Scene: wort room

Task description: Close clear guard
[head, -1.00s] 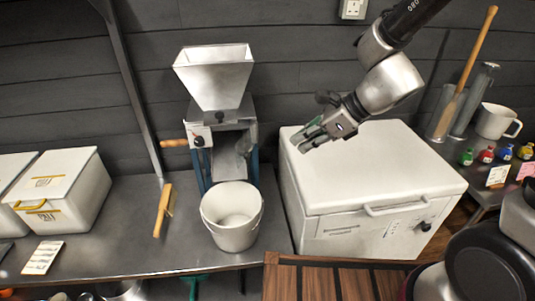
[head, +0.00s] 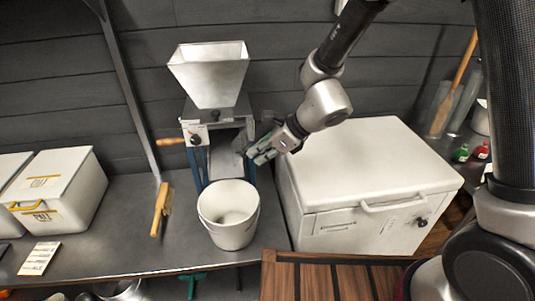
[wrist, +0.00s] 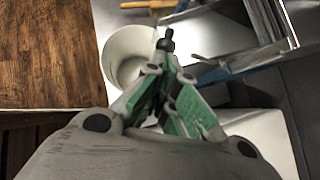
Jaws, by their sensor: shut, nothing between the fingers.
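The grain mill (head: 217,125) stands on the bench with a metal hopper (head: 209,75) on top and an open front with a slanted metal chute. I cannot clearly make out the clear guard; its see-through panel does not stand out in either view. My gripper (head: 256,152) is shut and empty, just beside the right side of the mill's front opening. In the wrist view a black knob (wrist: 166,43) shows just beyond my green-padded fingertips (wrist: 163,75). I cannot tell whether they touch it.
A white bucket (head: 229,233) stands under the mill's front; it also shows in the wrist view (wrist: 118,57). A large white cooler (head: 370,165) is right of the mill. A brush (head: 161,208) and a lidded white box (head: 60,190) are left. A wooden top (head: 325,278) is in front.

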